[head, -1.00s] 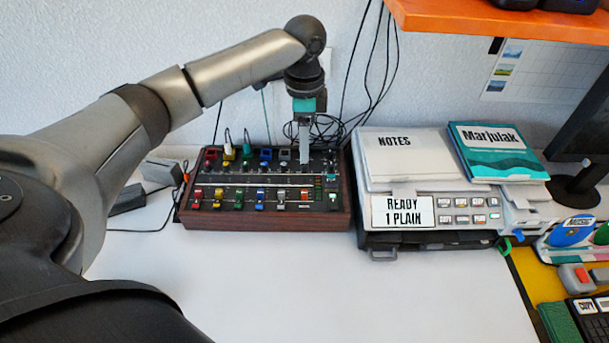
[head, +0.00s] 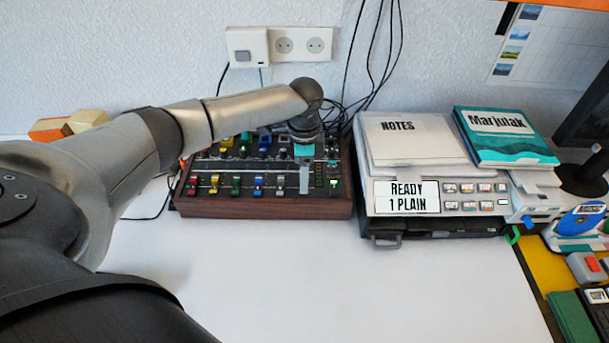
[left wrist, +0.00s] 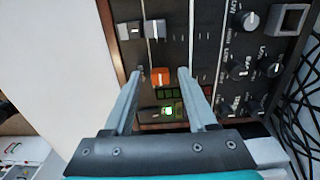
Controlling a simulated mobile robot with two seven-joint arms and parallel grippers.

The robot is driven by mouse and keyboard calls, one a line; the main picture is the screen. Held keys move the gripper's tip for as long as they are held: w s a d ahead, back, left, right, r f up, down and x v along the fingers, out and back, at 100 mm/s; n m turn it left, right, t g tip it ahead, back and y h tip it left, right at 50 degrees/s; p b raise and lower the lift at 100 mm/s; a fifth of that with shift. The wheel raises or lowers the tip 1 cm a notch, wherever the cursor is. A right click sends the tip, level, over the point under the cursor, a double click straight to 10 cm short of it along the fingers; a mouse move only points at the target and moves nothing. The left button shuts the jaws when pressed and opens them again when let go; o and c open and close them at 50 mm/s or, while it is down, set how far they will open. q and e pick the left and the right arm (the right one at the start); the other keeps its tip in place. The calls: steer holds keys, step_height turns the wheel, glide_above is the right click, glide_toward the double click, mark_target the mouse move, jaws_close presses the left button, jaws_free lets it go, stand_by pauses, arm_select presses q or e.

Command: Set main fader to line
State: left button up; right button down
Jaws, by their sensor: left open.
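The mixer (head: 258,209) is a black panel in a red-brown wooden case on the white table. My left gripper (head: 305,185) reaches down over the right part of its front fader row. In the left wrist view the main fader's orange cap (left wrist: 160,77) shows between the two open fingertips (left wrist: 159,73), with a gap on both sides. I cannot tell whether the fingers touch the panel. In the head view the gripper hides this cap. My right gripper is not in view.
Coloured fader caps, such as the blue one (head: 258,183), stand left of the gripper. A printer-like machine (head: 465,190) with a notes pad (head: 400,140) and a book (head: 505,137) stands close right of the mixer. Cables (head: 370,70) hang behind. The front table is clear.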

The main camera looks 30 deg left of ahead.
arm_select(q)
steer(key=shift+c, duration=0.4)
jaws_close()
stand_by(1.0)
